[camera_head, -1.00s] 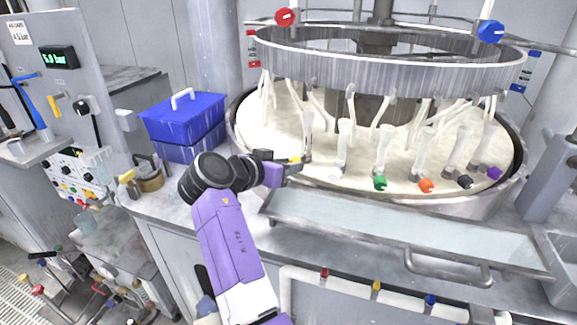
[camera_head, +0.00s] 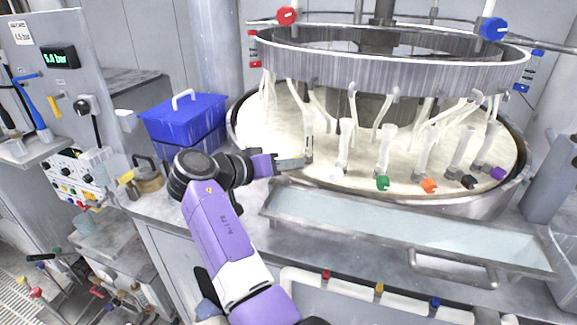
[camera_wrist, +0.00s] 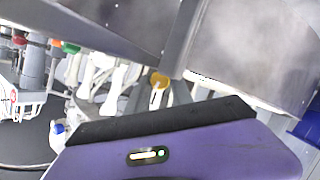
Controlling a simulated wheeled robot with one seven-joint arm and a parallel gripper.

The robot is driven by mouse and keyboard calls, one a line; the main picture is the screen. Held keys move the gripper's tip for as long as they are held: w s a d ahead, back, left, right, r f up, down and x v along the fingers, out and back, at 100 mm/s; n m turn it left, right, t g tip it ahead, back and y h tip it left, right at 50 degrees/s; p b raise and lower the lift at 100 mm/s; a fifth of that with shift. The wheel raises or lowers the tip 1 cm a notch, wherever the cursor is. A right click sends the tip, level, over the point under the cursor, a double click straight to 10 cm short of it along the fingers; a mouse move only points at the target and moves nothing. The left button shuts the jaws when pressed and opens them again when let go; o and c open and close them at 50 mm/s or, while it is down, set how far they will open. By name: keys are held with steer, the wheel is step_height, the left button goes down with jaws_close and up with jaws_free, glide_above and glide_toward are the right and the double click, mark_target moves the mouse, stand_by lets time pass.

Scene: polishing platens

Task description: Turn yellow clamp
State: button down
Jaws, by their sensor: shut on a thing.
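The yellow clamp (camera_wrist: 158,82) shows in the wrist view as a small yellow piece at the foot of a pale upright arm. In the head view it is hidden behind my fingers. My gripper (camera_head: 301,162) reaches in from the left over the near left rim of the round polishing machine. Its fingers are shut on the yellow clamp at the base of the leftmost front upright arm (camera_head: 308,135). The exact contact and the clamp's turn angle are hard to make out.
Green (camera_head: 382,183), orange (camera_head: 428,186), black (camera_head: 468,182) and purple (camera_head: 497,173) clamps line the rim to the right. A long metal tray (camera_head: 400,228) runs in front. A blue toolbox (camera_head: 182,115) stands behind my arm. The ring (camera_head: 390,75) hangs above.

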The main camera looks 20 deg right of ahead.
steer(key=shift+a, duration=0.1)
steer(key=c, duration=1.1)
jaws_free()
steer(key=shift+f, duration=0.1)
